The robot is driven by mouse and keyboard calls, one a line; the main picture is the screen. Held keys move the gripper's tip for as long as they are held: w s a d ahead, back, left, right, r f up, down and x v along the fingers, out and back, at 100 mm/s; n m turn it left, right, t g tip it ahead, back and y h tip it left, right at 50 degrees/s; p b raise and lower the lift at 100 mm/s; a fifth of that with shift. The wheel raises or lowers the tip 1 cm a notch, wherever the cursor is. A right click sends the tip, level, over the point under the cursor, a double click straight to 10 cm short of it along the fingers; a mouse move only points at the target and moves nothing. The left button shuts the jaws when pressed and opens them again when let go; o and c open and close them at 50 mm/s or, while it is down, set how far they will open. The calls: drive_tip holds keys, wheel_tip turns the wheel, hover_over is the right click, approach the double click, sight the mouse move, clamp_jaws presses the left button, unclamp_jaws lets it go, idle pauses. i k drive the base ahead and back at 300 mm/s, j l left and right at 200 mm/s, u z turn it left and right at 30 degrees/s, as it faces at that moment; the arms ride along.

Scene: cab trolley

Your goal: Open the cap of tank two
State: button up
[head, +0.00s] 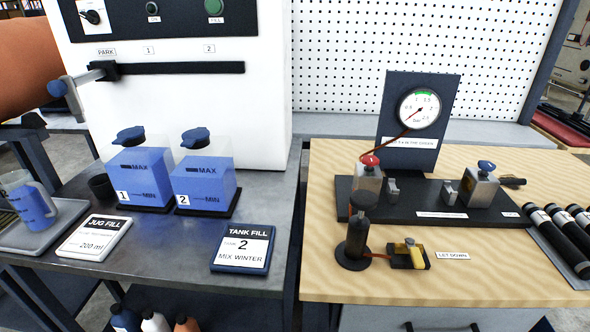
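Tank two (204,185) stands on the grey bench at the left of the head view, on a dark base with a "2" label. It is a clear box with blue liquid between its MAX and MIN marks. Its blue cap (196,137) sits on top and looks shut, though its seating is too small to tell for sure. Tank one (140,180), with its own dark blue cap (130,136), stands to its left. My gripper is not seen in the head view.
A white panel with a rail and a parked blue-grey handle (66,88) rises behind the tanks. A wooden table (480,270) with a gauge stand (419,108) is right.

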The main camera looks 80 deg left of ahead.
sight(190, 138)
drive_tip(key=u, duration=3.25)
